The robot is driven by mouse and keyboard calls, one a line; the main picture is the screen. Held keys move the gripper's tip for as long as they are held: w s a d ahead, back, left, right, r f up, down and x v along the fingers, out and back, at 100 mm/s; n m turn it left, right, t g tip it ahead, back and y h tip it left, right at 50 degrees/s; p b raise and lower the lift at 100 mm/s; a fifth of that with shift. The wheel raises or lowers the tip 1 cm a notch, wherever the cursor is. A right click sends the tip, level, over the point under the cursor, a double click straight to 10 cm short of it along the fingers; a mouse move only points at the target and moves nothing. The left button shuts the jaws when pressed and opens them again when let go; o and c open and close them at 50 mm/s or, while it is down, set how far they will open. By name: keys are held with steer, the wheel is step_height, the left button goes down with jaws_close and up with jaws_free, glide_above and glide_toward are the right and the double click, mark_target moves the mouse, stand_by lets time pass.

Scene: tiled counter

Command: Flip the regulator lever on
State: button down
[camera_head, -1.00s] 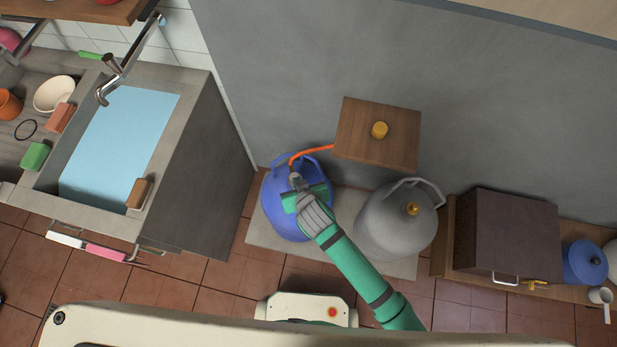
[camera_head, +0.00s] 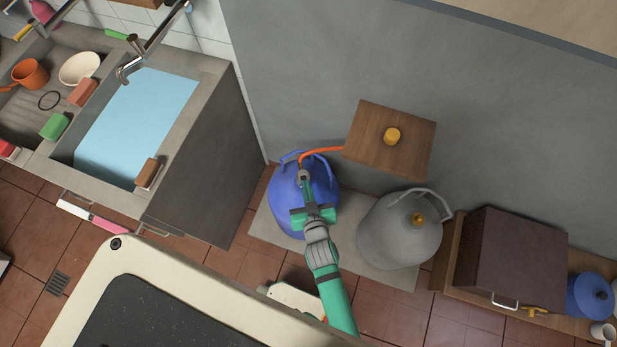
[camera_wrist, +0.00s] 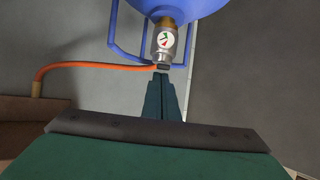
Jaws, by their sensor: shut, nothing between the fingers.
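The blue gas cylinder (camera_head: 280,205) stands on a pale slab, with its regulator (camera_head: 302,175) on top. In the wrist view the regulator (camera_wrist: 165,41) is a silver body with a round red-green-white gauge. A small dark lever (camera_wrist: 163,67) sits at its near end, where the orange hose (camera_wrist: 90,66) joins. My gripper (camera_head: 304,182) reaches over the cylinder to the regulator. In the wrist view my gripper's fingers (camera_wrist: 163,80) are shut and empty, with their tips right at the lever. I cannot tell whether they touch it.
A grey cylinder (camera_head: 395,235) with a brass valve stands to the right. A wooden wall shelf (camera_head: 385,140) with a yellow knob is above, where the hose ends. The sink counter (camera_head: 195,160) is to the left, and a dark box (camera_head: 515,255) is at the right.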

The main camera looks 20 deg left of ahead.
steer(key=shift+w+a+f, duration=0.25)
steer(key=shift+w+a, duration=0.1)
steer(key=shift+w, duration=0.2)
steer(key=r, duration=0.4)
steer(key=shift+w+a+r, duration=0.1)
steer(key=shift+w+a, duration=0.15)
steer(key=shift+w, duration=0.1)
steer(key=v, duration=1)
steer(key=shift+f, duration=0.25)
steer(key=shift+s+d, duration=0.1)
